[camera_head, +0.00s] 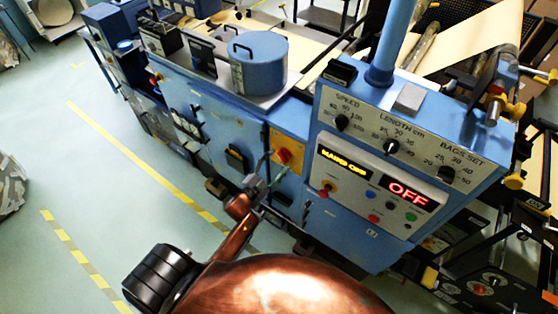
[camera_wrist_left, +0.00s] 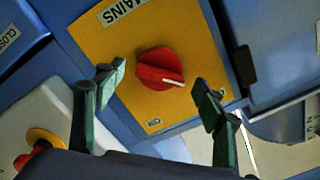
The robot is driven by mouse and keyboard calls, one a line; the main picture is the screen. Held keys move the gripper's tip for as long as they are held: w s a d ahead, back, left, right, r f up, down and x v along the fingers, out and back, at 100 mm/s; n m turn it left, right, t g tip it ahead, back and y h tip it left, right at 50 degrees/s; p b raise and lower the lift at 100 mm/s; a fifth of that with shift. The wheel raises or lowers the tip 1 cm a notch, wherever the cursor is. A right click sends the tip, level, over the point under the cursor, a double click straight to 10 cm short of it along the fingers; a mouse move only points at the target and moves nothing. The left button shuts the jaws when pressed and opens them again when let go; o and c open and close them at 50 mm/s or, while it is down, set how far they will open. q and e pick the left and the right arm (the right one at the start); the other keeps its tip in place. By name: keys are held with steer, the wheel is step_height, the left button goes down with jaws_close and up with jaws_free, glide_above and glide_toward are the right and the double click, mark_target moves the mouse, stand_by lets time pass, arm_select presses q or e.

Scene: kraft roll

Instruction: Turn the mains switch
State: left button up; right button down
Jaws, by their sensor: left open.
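The mains switch is a red rotary knob (camera_wrist_left: 160,69) with a white pointer line, on a yellow plate (camera_wrist_left: 95,45) labelled MAINS. In the left wrist view its pointer aims right and slightly down. In the head view the red knob (camera_head: 284,156) sits on the front of the blue machine. My left gripper (camera_wrist_left: 153,88) is open and empty, its green-grey fingertips on either side of the knob and seemingly short of it. In the head view the left gripper (camera_head: 270,180) reaches toward the plate from below. My right gripper is not in view.
The control panel (camera_head: 372,220) right of the switch shows a lit OFF display (camera_head: 406,195) and several buttons. A red knob on a yellow base (camera_wrist_left: 35,148) is at lower left in the wrist view. Open floor (camera_head: 110,180) lies left of the machine.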

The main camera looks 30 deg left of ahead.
arm_select(q)
steer(key=s, duration=1)
steer(key=shift+a, duration=0.4)
steer(key=s+f+n+g+y+b, duration=0.1)
steer(key=s+f+n+g+b, duration=0.3)
steer(key=f, duration=1)
steer(key=s+f+g+b, duration=0.15)
steer(key=s+f, duration=0.45)
steer(key=f, duration=0.7)
steer(key=s+f+n+g+y+b, duration=0.1)
steer(key=s+f+g+b, duration=0.2)
steer(key=f, duration=1.1)
steer(key=s+d+f+n+g+b, duration=0.1)
steer(key=s+f+g, duration=0.3)
steer(key=s+f, duration=0.8)
steer(key=s+d+f+n+g+b, duration=0.2)
steer(key=s+d+f+g+b, duration=0.2)
steer(key=s+f, duration=0.8)
steer(key=s, duration=0.8)
steer(key=shift+s+f+h, duration=0.2)
steer(key=shift+s+h, duration=0.1)
steer(key=shift+g, duration=0.25)
